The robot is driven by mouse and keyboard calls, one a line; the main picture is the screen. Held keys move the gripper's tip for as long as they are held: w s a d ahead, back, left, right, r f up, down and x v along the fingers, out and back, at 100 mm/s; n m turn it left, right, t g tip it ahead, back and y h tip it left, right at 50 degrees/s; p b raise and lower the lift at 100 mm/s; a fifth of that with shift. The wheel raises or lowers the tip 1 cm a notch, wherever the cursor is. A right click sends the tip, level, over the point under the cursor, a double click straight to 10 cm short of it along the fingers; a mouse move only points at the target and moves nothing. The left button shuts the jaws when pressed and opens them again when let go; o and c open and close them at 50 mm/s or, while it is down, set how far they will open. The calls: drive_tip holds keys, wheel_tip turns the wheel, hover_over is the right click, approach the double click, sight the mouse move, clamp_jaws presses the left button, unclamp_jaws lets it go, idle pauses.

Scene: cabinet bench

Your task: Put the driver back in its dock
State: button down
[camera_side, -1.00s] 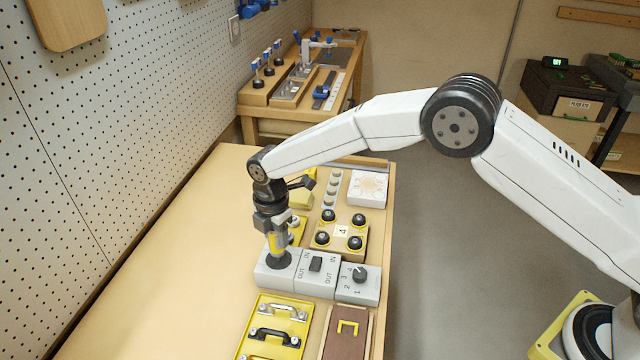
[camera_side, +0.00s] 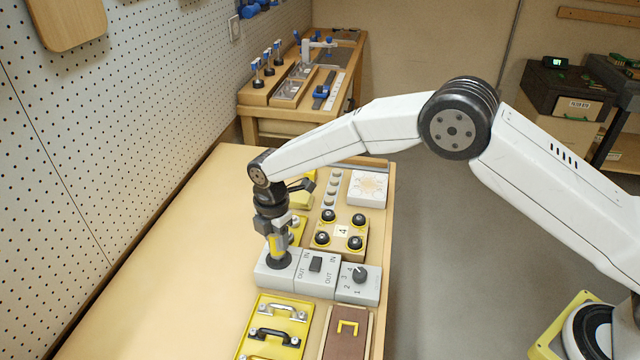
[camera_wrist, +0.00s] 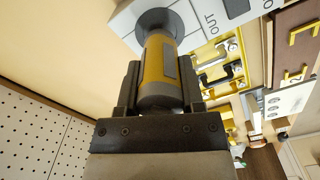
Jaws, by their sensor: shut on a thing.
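The driver (camera_side: 275,245) is a yellow cylinder with a grey panel, and it stands roughly upright in the side view. My gripper (camera_side: 275,234) is above the bench with its fingers on either side of the driver. In the wrist view, the driver (camera_wrist: 160,68) sits between the two dark fingers of my gripper (camera_wrist: 159,85).
A switch (camera_side: 316,264) and a numbered knob (camera_side: 360,274) are on the grey blocks to the right. A wooden block with black knobs (camera_side: 341,231) stands behind. A yellow handle panel (camera_side: 271,327) lies in front. The bench to the left is clear up to the pegboard.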

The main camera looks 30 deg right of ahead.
drive_tip(key=shift+f, duration=1.55)
idle(2.5)
unclamp_jaws()
drive_tip(key=shift+r, duration=0.1)
drive_tip(key=shift+r, duration=3.4)
drive_tip(key=shift+d, duration=0.1)
